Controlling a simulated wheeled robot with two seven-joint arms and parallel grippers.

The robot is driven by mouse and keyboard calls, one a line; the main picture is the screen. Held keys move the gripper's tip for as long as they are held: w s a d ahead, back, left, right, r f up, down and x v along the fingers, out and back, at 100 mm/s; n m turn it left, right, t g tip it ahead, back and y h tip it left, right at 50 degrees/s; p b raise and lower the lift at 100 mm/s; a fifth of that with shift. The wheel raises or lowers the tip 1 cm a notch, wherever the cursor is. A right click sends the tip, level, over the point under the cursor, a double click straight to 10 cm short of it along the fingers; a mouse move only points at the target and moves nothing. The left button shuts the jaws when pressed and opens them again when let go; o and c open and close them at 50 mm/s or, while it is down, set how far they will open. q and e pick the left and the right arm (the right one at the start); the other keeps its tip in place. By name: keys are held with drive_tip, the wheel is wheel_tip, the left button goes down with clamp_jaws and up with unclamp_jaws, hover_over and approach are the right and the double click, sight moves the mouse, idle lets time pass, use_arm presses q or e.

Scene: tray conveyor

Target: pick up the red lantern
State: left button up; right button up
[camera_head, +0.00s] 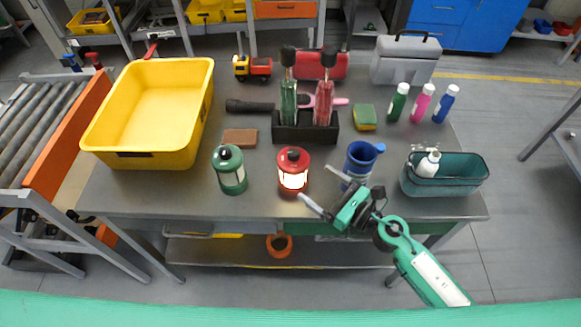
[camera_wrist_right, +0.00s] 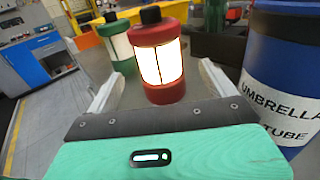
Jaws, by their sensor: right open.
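The red lantern (camera_head: 293,168) stands upright near the front edge of the grey table, its pale panel lit. It also shows in the right wrist view (camera_wrist_right: 157,55), straight ahead between the fingers. My right gripper (camera_head: 320,188) is open and empty, just to the right of the lantern, with its fingers pointing toward it. In the wrist view its two fingers (camera_wrist_right: 158,88) are spread to either side of the lantern's lower part. My left gripper is not in view.
A green lantern (camera_head: 230,170) stands left of the red one. A blue umbrella tube (camera_head: 360,163) stands close beside my right gripper. Behind are a dark bottle rack (camera_head: 305,133) and a brown block (camera_head: 240,138). A yellow bin (camera_head: 150,159) is at left, a teal basket (camera_head: 445,180) at right.

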sight(304, 175)
drive_tip(key=p+x, duration=0.1)
drive_tip(key=x, duration=0.4)
drive_tip(key=shift+w+a, duration=0.15)
drive_tip(key=shift+w, duration=0.05)
drive_tip(key=shift+w+a+r+p, duration=0.1)
drive_tip(key=shift+w+a+p, duration=0.1)
drive_tip(key=shift+a+p, duration=0.15)
drive_tip(key=p+x, duration=0.1)
drive_tip(key=x, duration=0.2)
drive_tip(key=shift+a, duration=0.2)
drive_tip(key=shift+w+a, duration=0.4)
drive_tip(key=shift+c, duration=0.5)
